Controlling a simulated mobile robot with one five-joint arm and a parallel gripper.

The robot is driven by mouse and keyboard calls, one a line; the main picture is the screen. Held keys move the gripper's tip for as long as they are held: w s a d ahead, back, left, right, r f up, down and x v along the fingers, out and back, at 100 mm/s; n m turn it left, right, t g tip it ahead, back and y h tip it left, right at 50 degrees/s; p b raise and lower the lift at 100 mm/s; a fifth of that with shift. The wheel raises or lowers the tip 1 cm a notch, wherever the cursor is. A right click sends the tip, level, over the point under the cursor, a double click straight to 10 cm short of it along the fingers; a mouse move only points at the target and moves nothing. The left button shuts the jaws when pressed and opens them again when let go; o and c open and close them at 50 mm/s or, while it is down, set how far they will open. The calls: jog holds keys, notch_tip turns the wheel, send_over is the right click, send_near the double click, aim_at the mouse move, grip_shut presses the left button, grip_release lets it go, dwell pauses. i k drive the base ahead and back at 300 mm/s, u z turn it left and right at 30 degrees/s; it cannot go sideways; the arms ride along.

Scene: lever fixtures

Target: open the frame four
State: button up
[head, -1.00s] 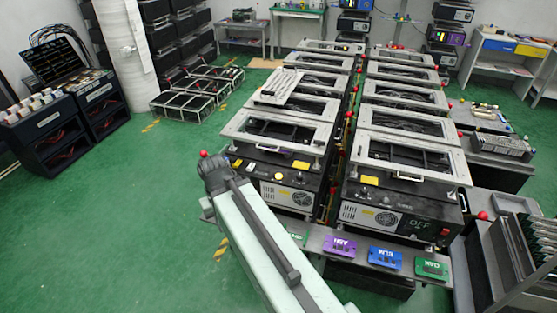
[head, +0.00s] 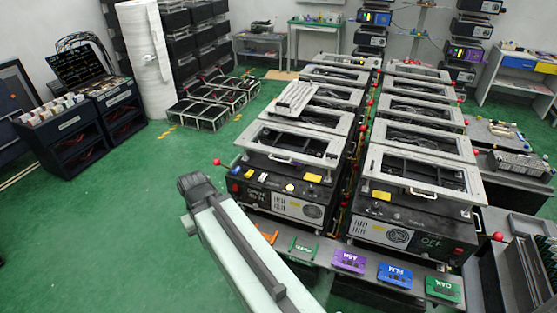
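Two rows of black machines carry flat grey hinged-looking frames on top. In the left row the front frame (head: 262,140) sits slightly raised over its machine (head: 285,203); the frame behind it (head: 317,122) has a pale slatted plate (head: 292,99) on it. In the right row the front frame (head: 455,188) also sits raised over its machine (head: 385,232). No number four is readable, so I cannot tell which frame is four. A red lever knob (head: 217,162) stands at the front left machine's left side. My gripper (head: 192,186) is left of that machine, apart from the knob; its fingers are not distinguishable.
A front shelf holds purple (head: 349,262), blue (head: 394,275) and green (head: 443,289) labelled plates. A red knob (head: 497,237) is at right by a rack (head: 495,275). Open green floor (head: 110,225) lies left; low metal crates (head: 200,113) stand behind it. A narrow gap separates the rows.

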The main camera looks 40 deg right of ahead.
aim_at(336, 146)
jog(key=i, duration=0.95)
